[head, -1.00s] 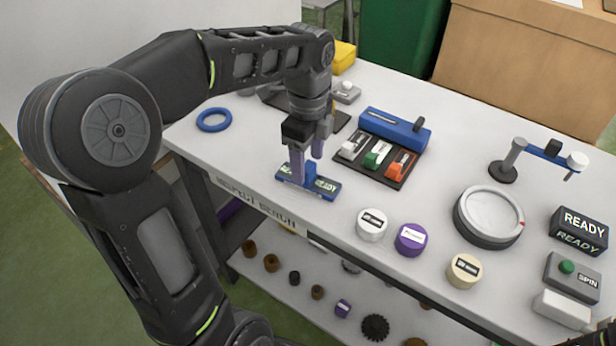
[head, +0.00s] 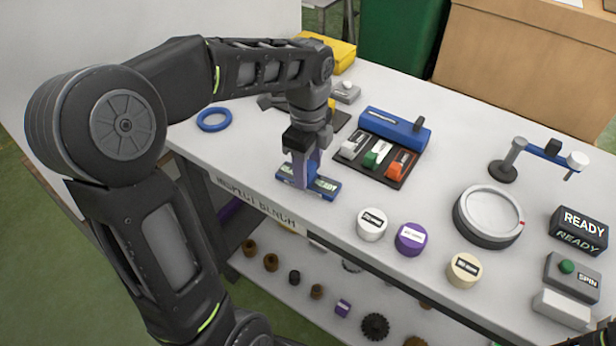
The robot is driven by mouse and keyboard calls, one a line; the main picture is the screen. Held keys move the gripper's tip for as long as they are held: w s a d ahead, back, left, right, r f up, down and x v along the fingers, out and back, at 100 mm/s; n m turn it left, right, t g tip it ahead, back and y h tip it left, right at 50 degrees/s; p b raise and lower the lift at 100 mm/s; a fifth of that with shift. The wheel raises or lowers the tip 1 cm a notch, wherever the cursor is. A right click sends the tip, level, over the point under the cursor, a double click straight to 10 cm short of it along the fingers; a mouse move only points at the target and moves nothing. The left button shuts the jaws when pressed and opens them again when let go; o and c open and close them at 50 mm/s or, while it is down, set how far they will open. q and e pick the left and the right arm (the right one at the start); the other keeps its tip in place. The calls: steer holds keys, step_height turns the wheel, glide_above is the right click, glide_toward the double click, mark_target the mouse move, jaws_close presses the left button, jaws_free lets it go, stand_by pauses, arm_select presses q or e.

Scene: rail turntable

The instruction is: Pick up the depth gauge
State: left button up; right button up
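The depth gauge, which I take to be the blue piece with a pale-lettered dark face (head: 325,188), lies flat near the bench's front edge, left of the white cap. My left gripper (head: 306,178) points straight down over its middle. Its two pale purple fingers are close together around the gauge's raised blue middle part and look shut on it. The fingers hide much of that part. The gauge still rests on the bench top.
White (head: 372,225), purple (head: 411,239) and cream (head: 464,270) caps stand to the right. A blue ring (head: 214,120) lies left on clear bench.

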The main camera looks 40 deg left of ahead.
arm_select(q)
jaws_close()
stand_by(0.5)
step_height(320, 180, up, 10)
steer(key=shift+r+p, duration=0.1)
steer(key=shift+p, duration=0.7)
steer(key=shift+c, duration=1.7)
jaws_free()
steer(key=c, duration=0.6)
jaws_close()
